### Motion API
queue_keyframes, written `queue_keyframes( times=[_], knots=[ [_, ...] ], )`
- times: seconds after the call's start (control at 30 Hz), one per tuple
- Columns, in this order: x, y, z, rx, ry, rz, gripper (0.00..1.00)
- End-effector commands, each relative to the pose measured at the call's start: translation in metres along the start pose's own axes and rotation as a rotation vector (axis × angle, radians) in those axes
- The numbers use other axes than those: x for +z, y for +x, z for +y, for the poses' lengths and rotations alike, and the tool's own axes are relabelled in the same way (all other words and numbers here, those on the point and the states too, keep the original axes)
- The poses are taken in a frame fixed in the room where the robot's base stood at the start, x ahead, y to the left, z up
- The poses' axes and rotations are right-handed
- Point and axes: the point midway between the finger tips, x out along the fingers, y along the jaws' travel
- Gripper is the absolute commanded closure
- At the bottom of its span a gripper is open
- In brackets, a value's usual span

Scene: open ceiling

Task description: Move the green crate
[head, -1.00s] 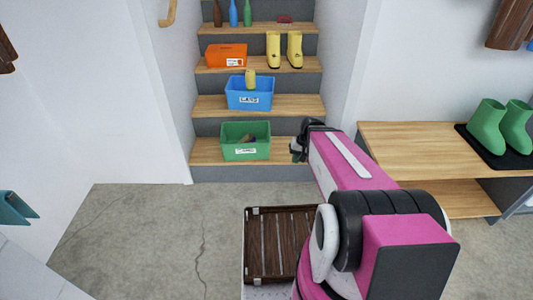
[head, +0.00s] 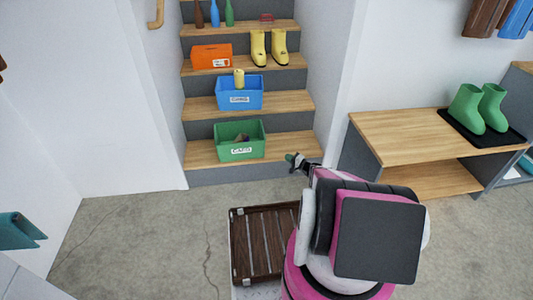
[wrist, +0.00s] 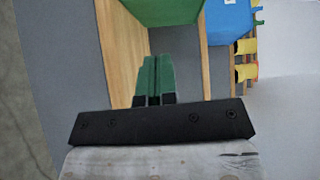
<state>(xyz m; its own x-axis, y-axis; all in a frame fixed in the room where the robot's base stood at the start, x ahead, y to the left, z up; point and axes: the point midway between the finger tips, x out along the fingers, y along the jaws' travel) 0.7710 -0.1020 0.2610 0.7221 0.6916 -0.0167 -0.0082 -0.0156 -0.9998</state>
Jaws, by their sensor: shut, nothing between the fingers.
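The green crate (head: 240,153) stands upright on the lowest wooden step in the head view, with a white label on its front and something dark inside. Part of it shows at the top of the wrist view (wrist: 165,11). My gripper (head: 291,158) is to the right of the crate, apart from it, near the right end of that step. In the wrist view, the green fingers of my gripper (wrist: 152,78) are together and hold nothing.
A blue crate (head: 240,98) with a yellow item stands one step up. An orange crate (head: 211,56) and yellow boots (head: 268,47) are above. A wooden bench (head: 400,132) with green boots (head: 478,108) is at the right. The floor (head: 130,240) at left is clear.

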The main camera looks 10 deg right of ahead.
Motion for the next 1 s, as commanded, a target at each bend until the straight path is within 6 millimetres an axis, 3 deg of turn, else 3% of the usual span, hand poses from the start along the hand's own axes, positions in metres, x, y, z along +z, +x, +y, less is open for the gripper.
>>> queue_keyframes(
  times=[0.13, 0.27, 0.73, 1.0],
  knots=[
    [-0.007, 0.001, 0.007, -0.018, 0.005, 0.028, 1.00],
    [-0.008, 0.015, 0.006, -0.018, 0.005, 0.026, 1.00],
    [-0.010, 0.101, 0.005, -0.017, 0.005, 0.024, 1.00],
    [0.015, 0.122, 0.003, -0.017, 0.005, 0.025, 1.00]
  ],
)
